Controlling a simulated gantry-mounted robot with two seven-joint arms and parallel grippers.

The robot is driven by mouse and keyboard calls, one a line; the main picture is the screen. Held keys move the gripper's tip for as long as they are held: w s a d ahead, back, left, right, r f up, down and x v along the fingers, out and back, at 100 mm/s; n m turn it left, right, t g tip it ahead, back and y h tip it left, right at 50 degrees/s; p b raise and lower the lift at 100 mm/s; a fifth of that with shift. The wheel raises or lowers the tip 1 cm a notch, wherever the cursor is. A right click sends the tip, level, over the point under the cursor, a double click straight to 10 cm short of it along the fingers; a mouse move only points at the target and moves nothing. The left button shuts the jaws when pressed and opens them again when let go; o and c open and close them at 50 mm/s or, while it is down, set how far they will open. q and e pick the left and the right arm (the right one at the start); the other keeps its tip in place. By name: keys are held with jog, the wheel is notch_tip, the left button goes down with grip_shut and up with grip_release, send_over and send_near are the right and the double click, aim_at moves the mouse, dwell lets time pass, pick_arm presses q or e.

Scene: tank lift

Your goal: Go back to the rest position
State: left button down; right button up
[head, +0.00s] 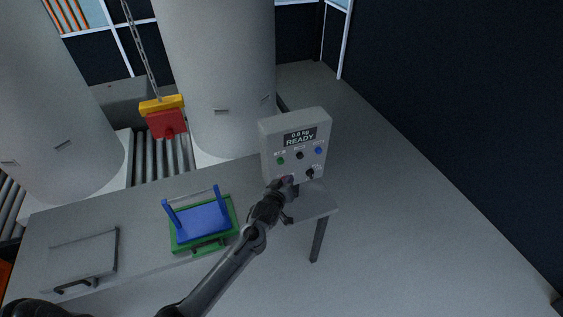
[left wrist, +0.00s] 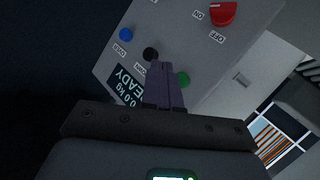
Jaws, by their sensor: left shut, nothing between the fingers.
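My left gripper (head: 287,184) is at the lower front of the grey control box (head: 266,135) in the head view. In the left wrist view its fingers (left wrist: 163,85) are closed together with nothing between them, pointing at the panel. They overlap the panel near the black button (left wrist: 150,54) and the green button (left wrist: 183,79); I cannot tell whether they touch it. A red knob (left wrist: 223,14) marked ON and OFF shows further up there. The display (head: 300,137) reads 0.0 kg READY. My right gripper is not in view.
The box stands at the right end of a grey table (head: 140,200). A blue and green frame-like object (head: 203,222) and a grey lidded case (head: 82,257) lie on it. A red and yellow hoist block (head: 165,115) hangs on a chain between large grey tanks (head: 222,70). Floor at right is clear.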

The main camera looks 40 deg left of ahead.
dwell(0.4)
pick_arm(q)
jog(key=s+d+f+m+g+h+p, duration=0.1)
jog(key=s+d+f+p, duration=0.15)
jog(key=s, duration=0.35)
jog(key=s+d+f+m+g+h+p, duration=0.1)
jog(key=s+f+p, duration=0.15)
jog(key=s, duration=0.35)
jog(key=s+d+r+m+g+h+p, duration=0.1)
jog(key=s+d+r+m+g, duration=0.1)
jog(key=s, duration=0.6)
jog(key=s+d+r+m+g+h+p, duration=0.1)
jog(key=s+d+r+m+g+p, duration=0.1)
jog(key=s+d+r, duration=0.5)
jog(key=s+d+r+m+g+h+p, duration=0.1)
jog(key=s+d+r+m+g, duration=0.3)
jog(key=s, duration=0.4)
jog(key=shift+s+d+r+m+p, duration=0.35)
jog(key=shift+r+m+p, duration=0.25)
jog(key=shift+r, duration=0.25)
